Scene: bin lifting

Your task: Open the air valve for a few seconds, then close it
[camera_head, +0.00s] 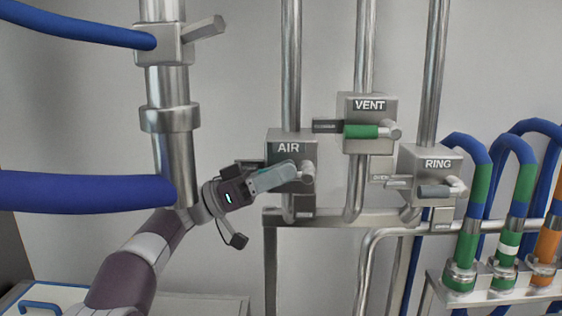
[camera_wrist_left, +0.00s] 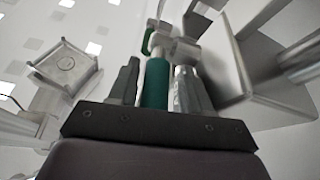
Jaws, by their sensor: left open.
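The AIR valve is a grey box (camera_head: 290,146) labelled "AIR" on a vertical pipe, with a round pivot (camera_head: 307,176) at its front right. My left gripper (camera_head: 277,176) is in front of the box's lower part, reaching in from the left. In the head view it hides most of the AIR handle. In the left wrist view, the green handle (camera_wrist_left: 156,82) lies lengthwise between the two fingers of my left gripper (camera_wrist_left: 158,86). The fingers are apart, one on each side of the handle; I cannot tell whether either touches it. My right gripper is not in view.
The VENT valve (camera_head: 370,108), with a green handle, is just right of AIR, and the RING valve (camera_head: 429,163), with a grey handle, is further right. Blue hoses (camera_head: 80,190) and a thick pipe (camera_head: 170,120) stand at the left. Colour-banded hoses (camera_head: 470,210) are at the right.

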